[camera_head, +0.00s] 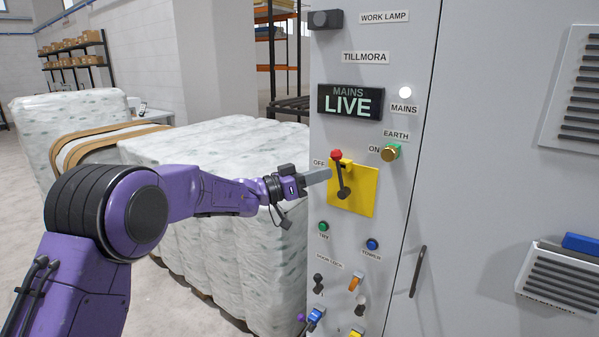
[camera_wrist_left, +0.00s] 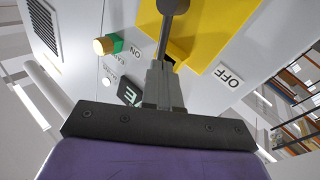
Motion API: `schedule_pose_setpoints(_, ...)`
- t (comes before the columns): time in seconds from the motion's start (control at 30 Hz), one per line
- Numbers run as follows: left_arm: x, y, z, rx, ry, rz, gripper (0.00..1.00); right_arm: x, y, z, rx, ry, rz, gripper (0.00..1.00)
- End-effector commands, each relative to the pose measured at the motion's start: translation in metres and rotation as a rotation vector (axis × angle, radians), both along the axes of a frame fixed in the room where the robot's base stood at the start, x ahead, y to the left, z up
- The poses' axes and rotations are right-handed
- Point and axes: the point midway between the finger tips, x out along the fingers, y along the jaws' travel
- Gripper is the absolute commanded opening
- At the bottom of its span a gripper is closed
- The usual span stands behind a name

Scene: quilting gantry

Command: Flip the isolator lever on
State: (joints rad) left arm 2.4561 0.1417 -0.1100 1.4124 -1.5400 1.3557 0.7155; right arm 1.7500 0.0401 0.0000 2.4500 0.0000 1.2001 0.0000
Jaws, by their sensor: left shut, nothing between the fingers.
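The isolator lever (camera_head: 341,177) is a dark bar with a red knob (camera_head: 337,155), on a yellow plate (camera_head: 366,192) on the grey cabinet. It points up, with its knob near the OFF label (camera_head: 319,162); the ON label (camera_head: 374,149) is to its right. In the wrist view the lever (camera_wrist_left: 171,24) runs behind my fingers, and the knob is hidden. My left gripper (camera_head: 328,174) is shut and empty, its tip just left of the lever. I cannot tell whether it touches. My right gripper is not in view.
A lit MAINS LIVE sign (camera_head: 350,103) and a white MAINS lamp (camera_head: 405,92) are above. A green-based brass EARTH knob (camera_head: 391,153) is right of the lever. Buttons and small switches sit below. Wrapped quilt stacks (camera_head: 210,145) stand left of the cabinet.

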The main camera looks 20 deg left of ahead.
Motion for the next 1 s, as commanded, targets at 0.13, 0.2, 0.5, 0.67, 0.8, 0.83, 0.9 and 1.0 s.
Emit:
schedule_pose_setpoints(0.13,0.009,-0.010,0.003,-0.001,0.001,0.000,0.00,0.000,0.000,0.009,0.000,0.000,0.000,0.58)
schedule_pose_setpoints(0.2,0.011,-0.011,0.002,-0.001,0.001,0.001,0.00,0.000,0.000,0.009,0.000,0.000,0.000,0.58)
schedule_pose_setpoints(0.5,0.011,-0.012,0.003,0.007,-0.002,0.000,0.00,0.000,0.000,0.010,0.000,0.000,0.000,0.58)
schedule_pose_setpoints(0.67,0.008,-0.025,0.014,0.192,-0.047,-0.002,0.00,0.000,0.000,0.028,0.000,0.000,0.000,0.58)
schedule_pose_setpoints(0.8,0.007,-0.029,0.011,0.275,-0.069,0.000,0.00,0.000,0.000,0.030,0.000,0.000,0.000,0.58)
schedule_pose_setpoints(0.83,0.007,-0.029,0.010,0.276,-0.069,0.000,0.00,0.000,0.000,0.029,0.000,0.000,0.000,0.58)
schedule_pose_setpoints(0.9,0.007,-0.029,0.010,0.273,-0.069,0.000,0.00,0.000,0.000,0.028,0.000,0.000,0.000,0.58)
schedule_pose_setpoints(1.0,0.007,-0.029,0.010,0.273,-0.068,0.000,0.00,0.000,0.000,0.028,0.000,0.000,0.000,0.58)
